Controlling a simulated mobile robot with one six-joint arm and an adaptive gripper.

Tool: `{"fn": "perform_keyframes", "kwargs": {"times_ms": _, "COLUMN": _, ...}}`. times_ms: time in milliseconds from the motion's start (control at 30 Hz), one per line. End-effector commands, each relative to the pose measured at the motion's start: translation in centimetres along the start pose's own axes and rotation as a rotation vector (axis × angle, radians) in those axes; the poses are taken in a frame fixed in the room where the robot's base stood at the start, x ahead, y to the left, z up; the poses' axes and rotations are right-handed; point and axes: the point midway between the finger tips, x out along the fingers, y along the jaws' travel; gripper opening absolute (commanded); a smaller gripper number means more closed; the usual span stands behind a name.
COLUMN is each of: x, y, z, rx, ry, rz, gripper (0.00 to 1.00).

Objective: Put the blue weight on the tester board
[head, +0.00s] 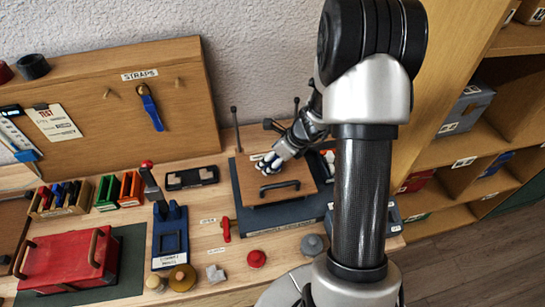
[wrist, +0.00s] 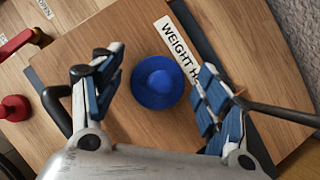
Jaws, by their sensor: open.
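The blue weight (wrist: 158,82) is round with a knob on top. In the wrist view it sits on a wooden board (wrist: 110,140), beside a white label starting "WEIGHT H". My gripper (wrist: 156,75) is open, with a blue-padded finger on either side of the weight and a gap to each. In the head view my gripper (head: 268,160) is low over the back of the wooden board (head: 295,172), which has a dark handle in front. I cannot make out the weight clearly there. No readable label marks a tester board.
A red weight (head: 256,259) and a grey one (head: 311,245) stand at the bench front. A red lever (head: 226,229) lies left of the board. A blue device (head: 170,237) and a red case (head: 68,258) are further left. Thin dark posts rise behind the board.

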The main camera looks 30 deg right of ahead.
Motion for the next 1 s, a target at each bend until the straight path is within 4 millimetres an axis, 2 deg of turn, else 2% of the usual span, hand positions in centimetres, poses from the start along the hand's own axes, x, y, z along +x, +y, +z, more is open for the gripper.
{"fn": "perform_keyframes", "kwargs": {"times_ms": 367, "x": -0.5, "y": 0.0, "z": 0.3, "rx": 0.000, "ry": 0.000, "rz": 0.000, "gripper": 0.70}}
{"fn": "perform_keyframes", "kwargs": {"times_ms": 467, "x": -2.0, "y": -0.1, "z": 0.3, "rx": 0.002, "ry": -0.002, "rz": -0.002, "gripper": 0.70}}
{"fn": "perform_keyframes", "kwargs": {"times_ms": 800, "x": -9.4, "y": -0.1, "z": 0.4, "rx": 0.002, "ry": -0.002, "rz": -0.004, "gripper": 0.70}}
{"fn": "perform_keyframes", "kwargs": {"times_ms": 1000, "x": -11.8, "y": 0.0, "z": 0.2, "rx": 0.002, "ry": 0.000, "rz": -0.001, "gripper": 0.70}}
